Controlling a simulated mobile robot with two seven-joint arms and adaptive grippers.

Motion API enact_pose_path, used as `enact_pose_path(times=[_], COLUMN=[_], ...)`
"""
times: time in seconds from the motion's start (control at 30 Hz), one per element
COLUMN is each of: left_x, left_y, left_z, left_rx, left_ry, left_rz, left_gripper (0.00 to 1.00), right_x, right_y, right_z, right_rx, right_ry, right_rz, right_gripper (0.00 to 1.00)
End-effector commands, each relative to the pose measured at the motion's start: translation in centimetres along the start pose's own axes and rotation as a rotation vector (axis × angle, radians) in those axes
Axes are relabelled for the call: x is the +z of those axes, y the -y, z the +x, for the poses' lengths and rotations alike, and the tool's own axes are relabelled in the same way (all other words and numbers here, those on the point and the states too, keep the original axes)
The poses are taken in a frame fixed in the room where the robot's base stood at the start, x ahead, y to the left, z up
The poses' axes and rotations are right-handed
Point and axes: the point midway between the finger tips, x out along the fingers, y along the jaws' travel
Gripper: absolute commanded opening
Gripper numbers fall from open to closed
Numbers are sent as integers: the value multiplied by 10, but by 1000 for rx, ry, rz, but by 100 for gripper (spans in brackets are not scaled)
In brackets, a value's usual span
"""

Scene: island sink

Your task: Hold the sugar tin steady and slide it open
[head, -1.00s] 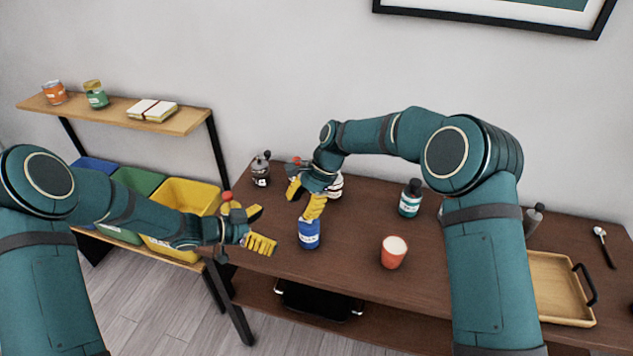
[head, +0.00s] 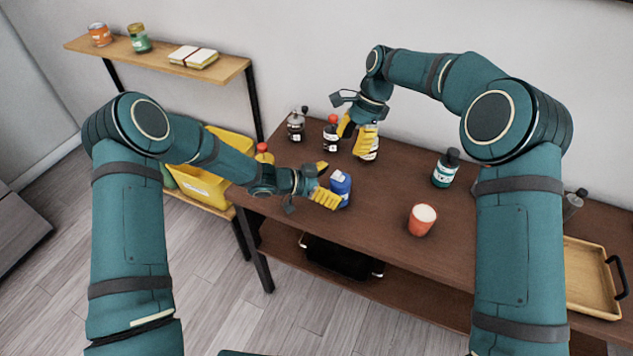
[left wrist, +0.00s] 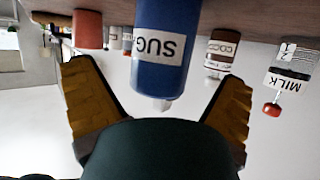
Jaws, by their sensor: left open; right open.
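The sugar tin (head: 341,190) is a blue cylinder standing upright on the brown table near its left end. In the left wrist view, which looks upside down, the tin (left wrist: 165,25) shows a white label reading "SUG" and a pale piece at its top. My left gripper (head: 326,182) is open, beside the tin on its left, with the fingers pointing at it. The tin appears between the two spread fingers (left wrist: 160,95), with no clear contact. My right gripper (head: 357,133) is open, behind the tin and above the table, in front of a white-labelled container (head: 370,152).
An orange cup (head: 422,221) stands right of the tin, and a teal bottle (head: 446,168) behind it. Dark jars (head: 297,125) stand at the back left. A wooden tray (head: 590,283) lies at the far right. The table between tin and cup is clear.

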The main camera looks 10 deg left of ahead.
Motion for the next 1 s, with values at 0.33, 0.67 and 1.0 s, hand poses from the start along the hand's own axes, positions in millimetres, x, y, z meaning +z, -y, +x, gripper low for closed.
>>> enact_pose_path(times=[0.33,0.67,1.0], left_x=[0,0,0], left_y=[0,0,0], left_z=[39,43,42], left_rx=[0,-1,0], left_ry=[0,0,0], left_rz=[0,0,0], left_gripper=[98,98,16], right_x=[0,0,0], right_y=[0,0,0], right_z=[0,0,0], right_rx=[0,0,0], right_ry=[0,0,0], right_rz=[0,0,0], right_gripper=[46,46,46])
